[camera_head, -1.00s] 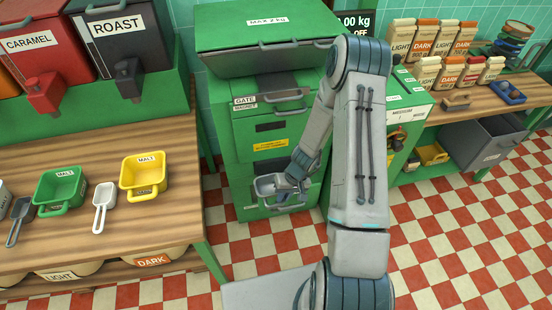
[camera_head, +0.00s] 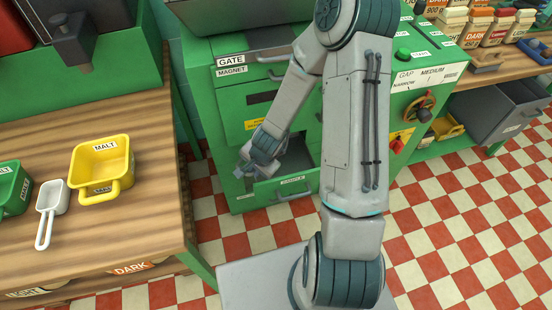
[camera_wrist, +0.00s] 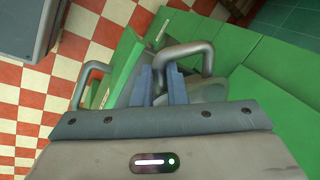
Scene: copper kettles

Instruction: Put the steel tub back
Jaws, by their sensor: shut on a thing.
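My gripper (camera_head: 246,168) is at the lower front of the green machine, beside its low opening. In the wrist view its two blue-grey fingers (camera_wrist: 161,84) are closed around one leg of a grey bent handle (camera_wrist: 187,48). A grey metal surface beside the fingers looks like the steel tub (camera_wrist: 207,90); most of it is hidden by the gripper. In the head view I cannot make out the tub clearly. The low green front with a label (camera_head: 287,187) stands out below the dark opening (camera_head: 298,152). A second grey bar handle (camera_wrist: 90,78) shows on green in the wrist view.
A wooden bench (camera_head: 85,235) at left holds a yellow tub (camera_head: 97,178), a white scoop (camera_head: 50,205) and a green tub (camera_head: 12,190). A grey bin (camera_head: 505,112) is under the right bench. The checkered floor (camera_head: 450,230) is clear at right.

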